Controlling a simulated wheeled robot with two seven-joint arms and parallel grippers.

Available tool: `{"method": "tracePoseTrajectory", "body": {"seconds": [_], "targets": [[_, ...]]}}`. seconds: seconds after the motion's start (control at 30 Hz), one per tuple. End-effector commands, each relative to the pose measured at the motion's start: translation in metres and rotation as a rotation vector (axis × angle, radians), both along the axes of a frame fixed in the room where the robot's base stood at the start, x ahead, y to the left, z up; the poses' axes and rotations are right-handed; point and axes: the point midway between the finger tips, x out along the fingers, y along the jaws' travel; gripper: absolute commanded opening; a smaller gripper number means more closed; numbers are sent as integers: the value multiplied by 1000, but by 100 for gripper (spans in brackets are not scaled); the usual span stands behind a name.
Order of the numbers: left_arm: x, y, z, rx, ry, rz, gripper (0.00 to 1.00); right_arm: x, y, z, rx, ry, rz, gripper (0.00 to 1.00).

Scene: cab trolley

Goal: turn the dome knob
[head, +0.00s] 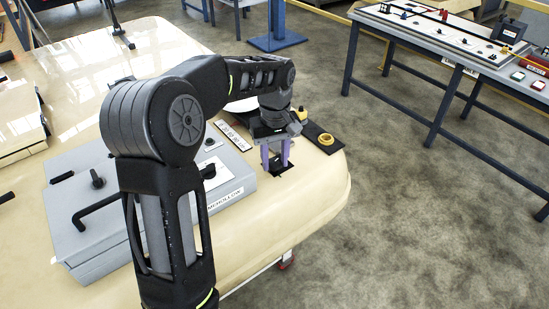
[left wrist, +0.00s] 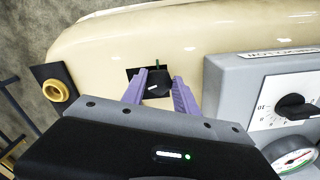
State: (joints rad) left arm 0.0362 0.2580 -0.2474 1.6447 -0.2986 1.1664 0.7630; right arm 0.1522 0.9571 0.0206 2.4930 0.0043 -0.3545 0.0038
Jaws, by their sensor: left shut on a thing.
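The dome knob (left wrist: 157,84) is a small black knob on the cream panel, with a short green mark beside it. It sits between the purple fingers of my left gripper (left wrist: 160,80) in the left wrist view. In the head view my left gripper (head: 276,167) points down at the cream panel's right end, its fingers around the knob, which they mostly hide. The left gripper is shut on the knob. My right gripper is not in view.
A grey box (head: 110,215) with a dial and a black handle stands left of the gripper. A yellow ring (head: 325,139) on a black plate lies close to its right. The cream panel (head: 320,185) is bare in front. Another table (head: 430,45) stands at the back right.

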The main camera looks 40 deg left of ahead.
Motion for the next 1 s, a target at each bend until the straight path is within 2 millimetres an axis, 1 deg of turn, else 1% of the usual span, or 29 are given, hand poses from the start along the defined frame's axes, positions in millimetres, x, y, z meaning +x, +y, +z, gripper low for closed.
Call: {"method": "tracePoseTrajectory", "body": {"seconds": [0.13,0.3,0.7,0.73,0.97,1.0], "targets": [[1,0,1,1,-3,62,0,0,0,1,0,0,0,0],[1,0,1,1,-3,97,0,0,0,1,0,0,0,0],[1,0,1,1,-3,103,0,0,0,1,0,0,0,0],[1,0,1,1,-3,103,38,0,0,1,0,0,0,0],[1,0,0,1,-2,102,57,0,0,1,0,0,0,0],[1,0,0,0,-1,102,57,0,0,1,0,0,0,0]]}}
